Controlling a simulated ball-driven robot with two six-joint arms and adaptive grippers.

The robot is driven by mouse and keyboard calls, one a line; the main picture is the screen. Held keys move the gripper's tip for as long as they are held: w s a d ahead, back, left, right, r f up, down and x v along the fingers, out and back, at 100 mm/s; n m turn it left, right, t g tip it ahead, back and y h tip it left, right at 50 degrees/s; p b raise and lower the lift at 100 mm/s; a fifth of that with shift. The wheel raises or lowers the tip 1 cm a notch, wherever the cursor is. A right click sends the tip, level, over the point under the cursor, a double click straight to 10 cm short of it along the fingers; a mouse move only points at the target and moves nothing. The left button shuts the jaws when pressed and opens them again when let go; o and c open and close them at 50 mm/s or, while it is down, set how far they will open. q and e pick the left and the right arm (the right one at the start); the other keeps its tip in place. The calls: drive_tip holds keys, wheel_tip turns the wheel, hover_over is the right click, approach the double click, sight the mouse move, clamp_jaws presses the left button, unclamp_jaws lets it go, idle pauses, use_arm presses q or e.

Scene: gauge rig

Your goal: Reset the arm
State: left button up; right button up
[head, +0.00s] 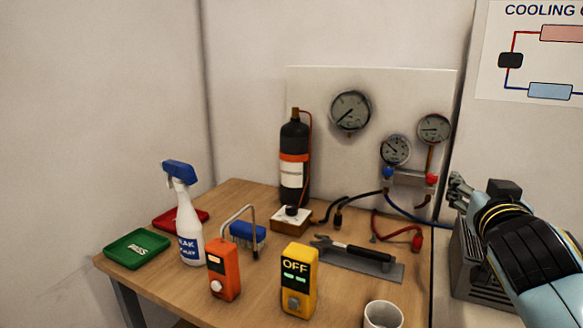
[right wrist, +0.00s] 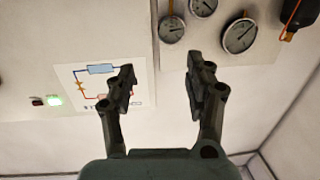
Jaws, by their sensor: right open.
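My right gripper (head: 458,191) is at the right of the head view, raised beside the right edge of the gauge panel, with its arm coming in from the lower right. In the right wrist view its two fingers (right wrist: 160,82) stand apart with nothing between them. That view is turned over and shows the wall poster (right wrist: 97,82) and the round gauges beyond the fingers. My left gripper is not in the head view.
The wooden table (head: 150,272) holds a spray bottle (head: 188,225), green tray (head: 137,249), red tray (head: 181,218), orange device (head: 223,270), yellow OFF box (head: 299,281), wrench (head: 352,248), white cup (head: 383,315) and black cylinder (head: 294,165). A grey machine (head: 470,262) stands under my right arm.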

drive_tip(key=s+f+n+g+y, duration=0.1)
drive_tip(key=s+f+g+y, duration=0.1)
drive_tip(key=s+f+g, duration=0.85)
drive_tip(key=s+a+f+n+g+y, duration=0.1)
drive_tip(key=s+a+f+n+y, duration=0.15)
drive_tip(key=s, duration=0.85)
drive_tip(key=s+a+f+n+g+y, duration=0.15)
drive_tip(key=s+f, duration=0.25)
drive_tip(key=s, duration=0.8)
wheel_tip(320, 180, down, 31)
drive_tip(key=s+d+g+h+b, duration=0.1)
drive_tip(key=s+d+b, duration=0.1)
drive_tip(key=b, duration=0.4)
use_arm(q)
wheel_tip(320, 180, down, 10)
drive_tip(key=b, duration=0.4)
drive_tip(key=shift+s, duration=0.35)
use_arm(e)
drive_tip(key=s+d+f+g, duration=0.1)
drive_tip(key=s+f, duration=1.7)
drive_tip(key=f, duration=0.2)
drive_tip(key=shift+s+d+m, duration=0.15)
drive_tip(key=shift+d+m, duration=0.05)
drive_tip(key=shift+m, duration=0.2)
